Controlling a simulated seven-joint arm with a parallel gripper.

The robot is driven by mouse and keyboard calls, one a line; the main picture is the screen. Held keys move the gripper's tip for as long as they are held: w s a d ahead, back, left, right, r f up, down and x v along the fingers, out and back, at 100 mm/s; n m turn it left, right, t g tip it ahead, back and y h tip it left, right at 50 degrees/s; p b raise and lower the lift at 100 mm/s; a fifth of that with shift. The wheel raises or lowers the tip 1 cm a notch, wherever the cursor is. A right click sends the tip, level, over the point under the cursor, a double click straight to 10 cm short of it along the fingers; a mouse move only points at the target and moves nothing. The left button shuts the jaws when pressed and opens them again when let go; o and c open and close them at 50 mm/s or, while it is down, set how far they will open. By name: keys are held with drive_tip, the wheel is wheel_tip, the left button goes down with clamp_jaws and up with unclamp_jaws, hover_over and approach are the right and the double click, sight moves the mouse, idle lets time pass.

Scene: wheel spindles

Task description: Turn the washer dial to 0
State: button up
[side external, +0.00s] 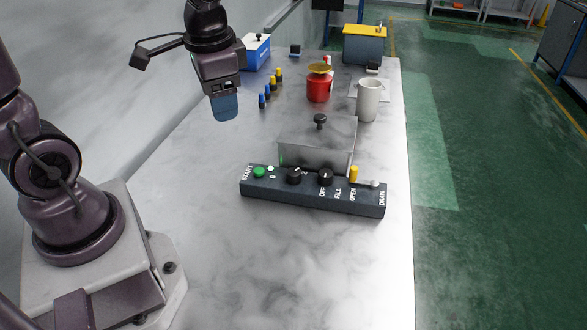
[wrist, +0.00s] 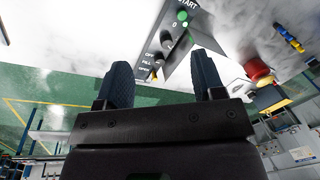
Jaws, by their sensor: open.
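The dark control panel (side external: 313,194) lies along the front of a grey lidded box, with labels START, 0, OFF, FILL, OPEN and DRAIN. A black dial (side external: 294,176) stands just right of the 0 mark and the green button. A second black dial (side external: 325,177) is by OFF and FILL. Which number the first dial points to is too small to read. My gripper (side external: 225,108) is open and empty, above and behind the panel's left end, touching nothing. In the wrist view, the panel (wrist: 188,48) shows beyond and between the fingers of my gripper (wrist: 160,68).
The grey box (side external: 315,145) with a black knob stands behind the panel. A yellow peg (side external: 353,173) rises at the panel's right. A red container (side external: 319,88), a white mug (side external: 368,100) and several blue and yellow pegs stand farther back. The front marble tabletop is clear.

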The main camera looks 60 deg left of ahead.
drive_tip(key=w+a+f+m+g, duration=0.2)
drive_tip(key=w+f+m, duration=0.4)
drive_tip(key=f, duration=0.1)
drive_tip(key=m+t+h, duration=0.2)
drive_tip(key=m, duration=1.2)
approach(294, 171)
drive_tip(key=f, duration=0.9)
drive_tip(key=shift+w+d+f, duration=0.15)
drive_tip(key=shift+w+f, duration=0.1)
drive_tip(key=shift+w, duration=0.05)
drive_tip(key=c, duration=0.9)
